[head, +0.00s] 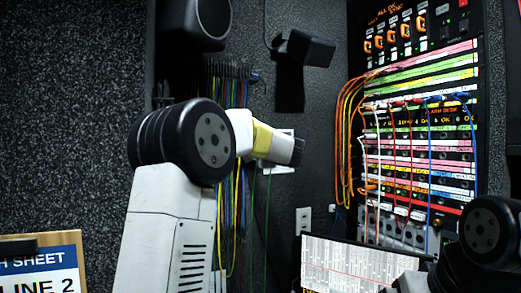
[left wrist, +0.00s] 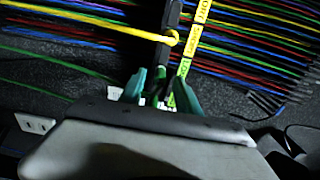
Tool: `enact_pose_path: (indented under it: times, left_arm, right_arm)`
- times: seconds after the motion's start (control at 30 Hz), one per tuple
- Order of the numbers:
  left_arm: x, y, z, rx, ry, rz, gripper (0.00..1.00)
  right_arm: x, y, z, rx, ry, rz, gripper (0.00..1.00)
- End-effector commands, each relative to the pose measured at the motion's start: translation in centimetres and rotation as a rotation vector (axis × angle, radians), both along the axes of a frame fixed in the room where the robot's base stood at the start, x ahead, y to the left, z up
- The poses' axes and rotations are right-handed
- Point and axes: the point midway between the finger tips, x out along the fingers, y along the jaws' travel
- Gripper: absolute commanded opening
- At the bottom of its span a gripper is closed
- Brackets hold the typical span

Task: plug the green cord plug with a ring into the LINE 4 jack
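In the left wrist view my left gripper (left wrist: 161,84) has its two green fingers apart, on either side of a dark bar and some green cord (left wrist: 153,72). I see no clear contact between fingers and cord. The cord's plug and ring cannot be made out. In the head view my left arm reaches to the hanging cords (head: 236,205) at the back wall; its fingertips cannot be made out there. The patch panel (head: 420,150) is at the right, and its LINE 4 label is too small to read. My right arm shows at the lower right; its gripper is out of view.
A yellow cord (left wrist: 100,26) crosses the dark bar, and cords of several colours hang beside it. Orange cords (head: 346,140) loop at the panel's left side. A "LINE 2" sheet (head: 40,268) is at the lower left. A wall outlet (head: 303,220) is below the arm.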

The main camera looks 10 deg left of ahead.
Motion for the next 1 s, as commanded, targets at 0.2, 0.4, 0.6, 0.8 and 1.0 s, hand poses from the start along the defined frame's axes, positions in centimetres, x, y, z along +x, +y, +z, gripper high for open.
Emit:
enact_pose_path:
  times: [0.2,0.4,0.6,0.8,1.0]
  left_arm:
    - [2.2,1.6,0.0,0.002,0.001,0.003,0.39]
    - [3.1,2.1,0.0,0.000,0.000,0.000,0.39]
    - [3.3,2.2,0.0,0.001,0.001,0.000,0.39]
    - [3.3,2.2,0.0,0.001,0.001,0.000,0.39]
    - [3.3,2.2,0.0,0.000,0.000,0.000,0.39]
  right_arm:
    - [0.0,0.0,0.0,0.000,0.000,0.000,1.00]
    - [0.0,0.0,0.0,0.000,0.000,0.000,1.00]
    - [0.0,0.0,0.0,0.000,0.000,0.000,1.00]
    - [0.0,0.0,0.0,0.000,0.000,0.000,1.00]
    - [0.0,0.0,0.0,0.000,0.000,0.000,1.00]
